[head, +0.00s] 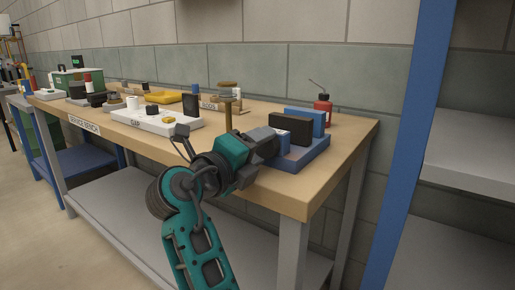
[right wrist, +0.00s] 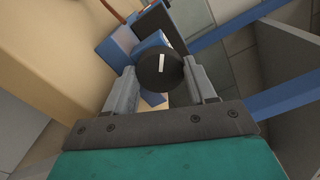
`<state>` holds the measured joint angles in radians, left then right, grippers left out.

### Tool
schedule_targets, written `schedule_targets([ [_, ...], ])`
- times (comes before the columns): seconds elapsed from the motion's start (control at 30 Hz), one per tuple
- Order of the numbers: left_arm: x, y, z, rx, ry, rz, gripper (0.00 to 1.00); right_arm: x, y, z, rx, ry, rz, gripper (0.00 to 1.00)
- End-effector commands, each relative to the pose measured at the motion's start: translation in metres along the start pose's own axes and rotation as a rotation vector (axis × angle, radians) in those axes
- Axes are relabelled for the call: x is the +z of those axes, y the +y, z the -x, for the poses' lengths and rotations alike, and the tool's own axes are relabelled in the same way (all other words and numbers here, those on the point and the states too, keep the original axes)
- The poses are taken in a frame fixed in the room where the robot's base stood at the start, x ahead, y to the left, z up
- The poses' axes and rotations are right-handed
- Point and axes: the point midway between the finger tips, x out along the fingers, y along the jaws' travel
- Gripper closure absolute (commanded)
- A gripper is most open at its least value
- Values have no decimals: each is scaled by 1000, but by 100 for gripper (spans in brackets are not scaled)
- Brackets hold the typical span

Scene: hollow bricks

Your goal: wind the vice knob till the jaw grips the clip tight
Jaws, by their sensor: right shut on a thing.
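The blue vice (head: 312,155) sits at the bench's front right corner. A dark block (head: 290,128), which looks like the clip, stands between its blue jaws; from here I cannot tell whether the jaw touches it. My right gripper (head: 272,146) is at the near-left side of the vice. In the right wrist view its fingers (right wrist: 160,72) are shut on the round black knob (right wrist: 152,76), which has a white mark near its middle. The knob is hidden behind the gripper in the head view. The left gripper is not in view.
The wooden bench (head: 345,143) carries a red oil can (head: 323,112) behind the vice. A white tray (head: 185,124) and a brown post (head: 228,110) stand left of my gripper. A blue shelf upright (head: 412,130) rises at the right.

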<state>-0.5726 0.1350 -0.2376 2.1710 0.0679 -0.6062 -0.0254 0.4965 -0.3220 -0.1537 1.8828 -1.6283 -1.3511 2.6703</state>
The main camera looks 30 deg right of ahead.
Motion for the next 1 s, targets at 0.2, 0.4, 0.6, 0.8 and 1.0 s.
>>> schedule_targets([
  [0.2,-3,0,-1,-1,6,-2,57,-1,2,0,5,4,-94,75],
  [0.4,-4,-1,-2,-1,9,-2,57,-1,2,0,5,5,-136,75],
  [0.6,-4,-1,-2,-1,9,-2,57,-1,2,0,5,5,-144,75],
  [0.8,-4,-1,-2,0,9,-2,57,-2,2,0,6,6,-143,75],
  [1.0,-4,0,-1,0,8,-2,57,-1,2,0,5,4,-143,30],
])
